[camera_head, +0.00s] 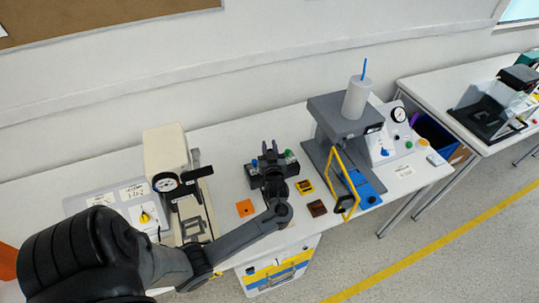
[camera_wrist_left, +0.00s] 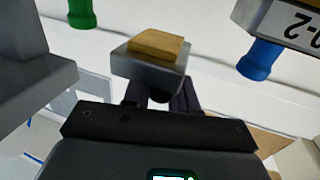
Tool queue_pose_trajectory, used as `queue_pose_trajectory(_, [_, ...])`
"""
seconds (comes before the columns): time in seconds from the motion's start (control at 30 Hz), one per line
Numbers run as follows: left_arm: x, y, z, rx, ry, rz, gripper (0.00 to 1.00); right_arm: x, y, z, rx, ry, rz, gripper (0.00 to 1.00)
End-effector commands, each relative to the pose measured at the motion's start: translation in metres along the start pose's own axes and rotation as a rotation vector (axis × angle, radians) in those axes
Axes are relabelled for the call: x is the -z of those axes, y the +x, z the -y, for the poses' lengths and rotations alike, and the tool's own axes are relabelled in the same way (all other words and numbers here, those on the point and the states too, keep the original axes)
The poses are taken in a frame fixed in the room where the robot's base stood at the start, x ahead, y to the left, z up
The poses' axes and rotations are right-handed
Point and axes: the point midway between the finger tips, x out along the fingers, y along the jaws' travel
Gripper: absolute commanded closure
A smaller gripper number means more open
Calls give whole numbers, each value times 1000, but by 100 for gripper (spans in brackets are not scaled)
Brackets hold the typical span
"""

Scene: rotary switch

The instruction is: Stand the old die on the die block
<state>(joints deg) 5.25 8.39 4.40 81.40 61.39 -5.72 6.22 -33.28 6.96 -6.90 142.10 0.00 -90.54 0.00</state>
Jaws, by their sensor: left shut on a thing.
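My left gripper (camera_head: 270,151) is over the middle of the table, its arm coming in from the lower left. In the left wrist view its dark fingers (camera_wrist_left: 160,97) are shut on a small grey block with an ochre top, which I take to be the old die (camera_wrist_left: 155,52). In the head view the gripper hides most of that die. I cannot tell surely which thing is the die block. A yellow-and-dark block (camera_head: 305,187) and a dark brown block (camera_head: 317,208) lie right of the gripper. My right gripper is not in view.
A grey press (camera_head: 345,112) with a yellow guard frame (camera_head: 343,180) stands to the right. A cream machine with a gauge (camera_head: 166,182) stands left. A green peg (camera_wrist_left: 82,14) and a blue peg (camera_wrist_left: 259,60) flank the held die.

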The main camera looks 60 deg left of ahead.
Motion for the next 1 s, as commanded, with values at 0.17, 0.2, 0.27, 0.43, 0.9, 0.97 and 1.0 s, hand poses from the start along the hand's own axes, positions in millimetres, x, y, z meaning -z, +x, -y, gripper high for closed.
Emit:
queue_pose_trajectory(0.17, [-22, 0, 0, 0, 3, -1, 100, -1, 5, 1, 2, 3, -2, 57])
queue_pose_trajectory(0.2, [-26, 0, 0, 0, 2, -1, 100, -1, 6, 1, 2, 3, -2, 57])
queue_pose_trajectory(0.27, [-32, 0, 0, 0, 2, -1, 100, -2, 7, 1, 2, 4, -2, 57])
queue_pose_trajectory(0.43, [-37, 0, 0, 0, -1, -2, 100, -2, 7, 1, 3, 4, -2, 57])
queue_pose_trajectory(0.9, [-41, -1, 0, -1, 1, 0, 55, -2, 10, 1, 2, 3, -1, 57])
queue_pose_trajectory(0.97, [-41, -1, 0, -1, 1, 0, 48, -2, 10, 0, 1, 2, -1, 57])
queue_pose_trajectory(1.0, [-41, -1, 0, -1, 1, 0, 48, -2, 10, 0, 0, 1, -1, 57])
